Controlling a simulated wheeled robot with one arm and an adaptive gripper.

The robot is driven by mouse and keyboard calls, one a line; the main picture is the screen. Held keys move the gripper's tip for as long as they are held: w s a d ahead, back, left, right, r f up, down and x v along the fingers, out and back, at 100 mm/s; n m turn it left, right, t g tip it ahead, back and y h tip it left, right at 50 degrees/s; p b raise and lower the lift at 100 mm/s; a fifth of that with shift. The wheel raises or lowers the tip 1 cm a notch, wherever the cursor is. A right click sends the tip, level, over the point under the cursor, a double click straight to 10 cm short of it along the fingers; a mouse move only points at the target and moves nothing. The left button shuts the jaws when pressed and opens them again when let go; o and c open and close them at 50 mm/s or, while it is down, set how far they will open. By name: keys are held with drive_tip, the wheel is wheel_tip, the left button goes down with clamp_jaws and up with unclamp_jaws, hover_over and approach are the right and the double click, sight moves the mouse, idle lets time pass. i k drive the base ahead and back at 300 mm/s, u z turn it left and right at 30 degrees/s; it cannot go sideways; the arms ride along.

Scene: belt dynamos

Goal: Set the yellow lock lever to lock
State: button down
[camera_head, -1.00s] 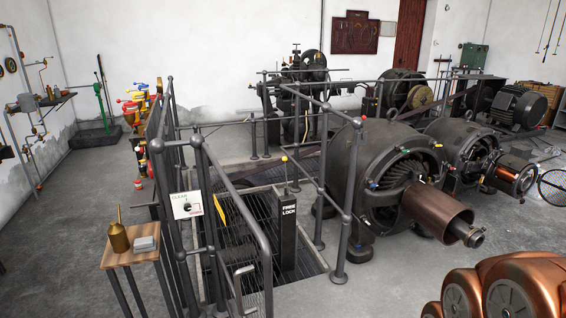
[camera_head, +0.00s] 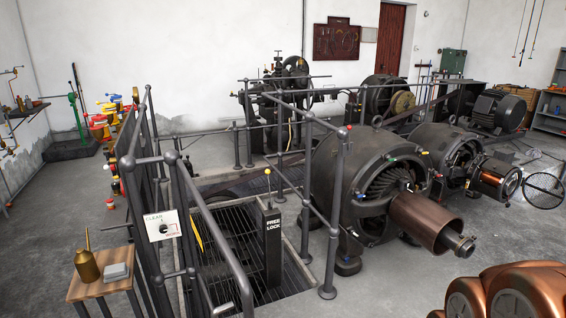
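The lock lever (camera_head: 268,187) is a thin rod with a yellow knob on top. It rises nearly upright from a black post (camera_head: 273,255) lettered FREE above LOCK in white. I cannot tell from this view which of the two settings it is at. The post stands by the grated pit, behind the near grey railing and to the left of the large dynamo. My gripper is not in view.
A grey pipe railing (camera_head: 212,238) fences the near side of the grated pit (camera_head: 228,236). A CLEAR sign plate (camera_head: 163,225) hangs on it. A wooden stool (camera_head: 88,292) stands front left. A large dynamo (camera_head: 345,180) stands right. Concrete floor (camera_head: 385,290) is clear at front centre-right.

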sight(267, 172)
drive_tip(key=z, duration=0.1)
drive_tip(key=i, duration=1.8)
drive_tip(key=u, duration=0.9)
drive_tip(key=i, duration=1.55)
drive_tip(key=u, duration=0.85)
